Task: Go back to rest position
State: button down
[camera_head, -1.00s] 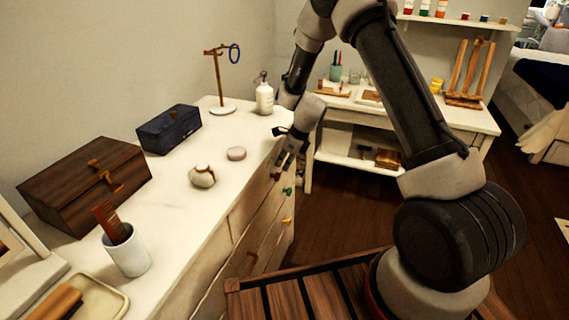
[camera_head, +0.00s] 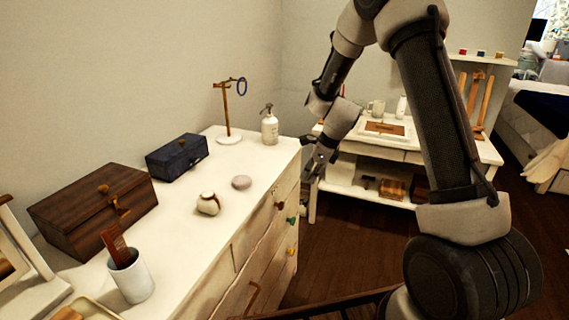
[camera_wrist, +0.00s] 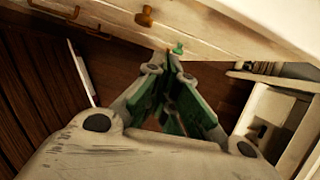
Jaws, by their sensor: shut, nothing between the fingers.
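My gripper (camera_head: 310,178) hangs in the air just off the right front edge of the white dresser (camera_head: 221,201), pointing down. In the wrist view my gripper (camera_wrist: 168,62) has its fingertips together, with nothing between them. Beyond the fingertips in that view are the dresser drawer front, a brown knob (camera_wrist: 145,17) and a green knob (camera_wrist: 179,48). My gripper appears apart from the knobs.
The dresser top holds a wooden box (camera_head: 88,208), a dark blue box (camera_head: 177,157), a white cup with a comb (camera_head: 131,277), a round jar (camera_head: 208,204), a ring stand (camera_head: 228,138) and a pump bottle (camera_head: 270,126). A white desk (camera_head: 480,152) stands behind. Dark floor (camera_head: 350,248) lies between.

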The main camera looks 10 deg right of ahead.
jog(key=s+d+r+n+g, duration=0.2)
jog(key=s+n+g, duration=0.1)
jog(key=s+n, duration=0.75)
jog(key=s+d+r+n+t+h, duration=0.1)
jog(key=s+d+r+n, duration=0.2)
jog(key=s+r, duration=0.4)
jog(key=s+d+r+n+t+h, duration=0.1)
jog(key=s+d+r+n+t, duration=0.1)
jog(key=s+r+n, duration=0.4)
jog(key=s+d+r+n+t+h, duration=0.1)
jog(key=s+d+r+n, duration=0.3)
jog(key=s+r, duration=0.6)
jog(key=shift+s+d+t+h, duration=0.3)
jog(key=shift+s+d+t, duration=0.05)
jog(key=shift+d+t, duration=0.05)
jog(key=shift+r+n, duration=0.1)
jog(key=shift+n, duration=0.15)
